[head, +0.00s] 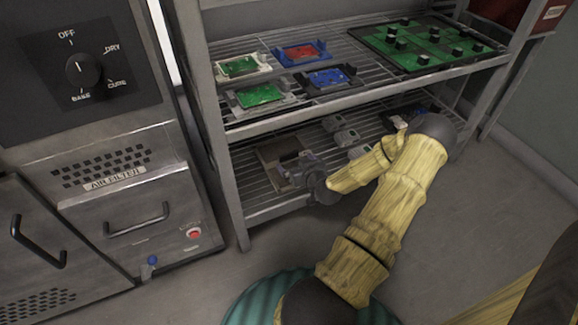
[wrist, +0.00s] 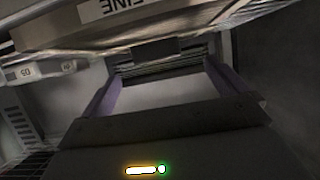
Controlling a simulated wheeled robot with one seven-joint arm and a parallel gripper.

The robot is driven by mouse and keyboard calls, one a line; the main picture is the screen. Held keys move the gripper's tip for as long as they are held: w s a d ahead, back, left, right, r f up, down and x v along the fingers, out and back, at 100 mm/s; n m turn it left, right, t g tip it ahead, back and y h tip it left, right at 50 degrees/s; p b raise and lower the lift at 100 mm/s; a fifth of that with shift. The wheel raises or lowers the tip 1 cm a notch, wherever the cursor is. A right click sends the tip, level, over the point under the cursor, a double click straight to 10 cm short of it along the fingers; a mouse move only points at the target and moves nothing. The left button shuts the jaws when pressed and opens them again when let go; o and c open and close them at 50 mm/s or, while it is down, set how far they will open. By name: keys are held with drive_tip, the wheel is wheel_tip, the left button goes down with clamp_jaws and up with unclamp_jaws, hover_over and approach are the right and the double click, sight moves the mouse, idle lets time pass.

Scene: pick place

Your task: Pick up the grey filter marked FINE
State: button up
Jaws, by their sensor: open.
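The grey filter marked FINE shows in the wrist view as a broad slab (wrist: 190,22) across the top, its white FINE label (wrist: 125,6) upside down and cut by the edge. In the head view a flat grey-brown piece (head: 268,152) lies on the lower shelf at the left, partly behind my gripper; its label cannot be read there. My gripper (head: 298,170) is at the front of that shelf, close to this piece. In the wrist view my gripper's two purple-sided fingers (wrist: 163,75) are apart, close to the slab. Whether they touch it cannot be told.
Small grey blocks (head: 347,138) lie on the lower wire shelf (head: 245,190); a labelled one (wrist: 40,71) shows at left in the wrist view. The upper shelf carries circuit boards (head: 260,95) and a green board (head: 425,45). A shelf post (head: 215,140) and cabinet (head: 130,205) stand left.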

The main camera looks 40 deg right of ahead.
sight(290, 155)
drive_tip(key=shift+w+d+f, duration=0.1)
drive_tip(key=shift+w+f, duration=0.15)
drive_tip(key=shift+w, duration=0.35)
drive_tip(key=shift+f, duration=0.1)
drive_tip(key=shift+w+d+f+b, duration=0.3)
drive_tip(key=shift+w+b, duration=0.25)
drive_tip(key=shift+b, duration=0.4)
drive_tip(key=b+x, duration=0.3)
drive_tip(key=shift+w+d, duration=0.25)
drive_tip(key=shift+w, duration=0.2)
drive_tip(key=shift+r, duration=0.1)
drive_tip(key=c, duration=1.1)
